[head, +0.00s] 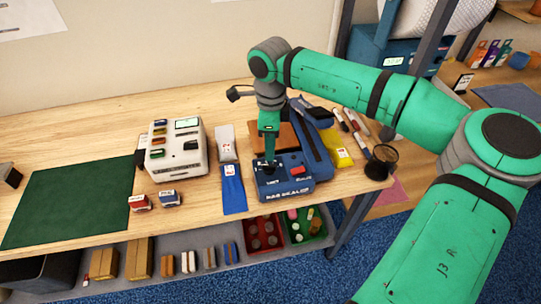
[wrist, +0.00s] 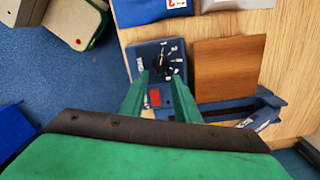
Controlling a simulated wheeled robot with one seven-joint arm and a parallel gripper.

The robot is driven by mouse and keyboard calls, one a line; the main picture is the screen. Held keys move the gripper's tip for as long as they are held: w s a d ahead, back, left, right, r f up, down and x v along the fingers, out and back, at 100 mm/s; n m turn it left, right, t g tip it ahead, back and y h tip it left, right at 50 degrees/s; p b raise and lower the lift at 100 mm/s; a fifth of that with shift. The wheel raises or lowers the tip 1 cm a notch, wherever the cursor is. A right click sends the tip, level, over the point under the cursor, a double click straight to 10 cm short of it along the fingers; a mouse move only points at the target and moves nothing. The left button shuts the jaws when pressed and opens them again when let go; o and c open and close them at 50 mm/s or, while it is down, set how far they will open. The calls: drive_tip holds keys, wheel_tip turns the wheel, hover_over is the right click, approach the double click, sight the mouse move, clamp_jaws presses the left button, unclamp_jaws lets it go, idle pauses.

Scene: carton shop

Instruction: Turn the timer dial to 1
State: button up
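The timer dial (wrist: 160,63) is a black knob on the top of a blue sealer unit (head: 285,188), with white marks around it. Its pointer setting is too small to read. A red button (head: 297,170) sits beside the dial; it also shows in the wrist view (wrist: 154,97). My gripper (head: 270,158) points down over the dial side of the unit and hides most of the dial in the head view. In the wrist view my two green fingers (wrist: 160,76) are apart, with the dial between or just beyond their tips. Contact cannot be told.
A brown board (wrist: 228,68) and the sealer's long blue arm (head: 312,140) lie behind the unit. A white label machine (head: 177,158) and blue and grey pouches (head: 233,190) are to the left. A dark round cup (head: 381,163) stands at the right table edge.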

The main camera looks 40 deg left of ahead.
wheel_tip(320, 180, up, 4)
drive_tip(key=shift+f, duration=0.2)
idle(0.5)
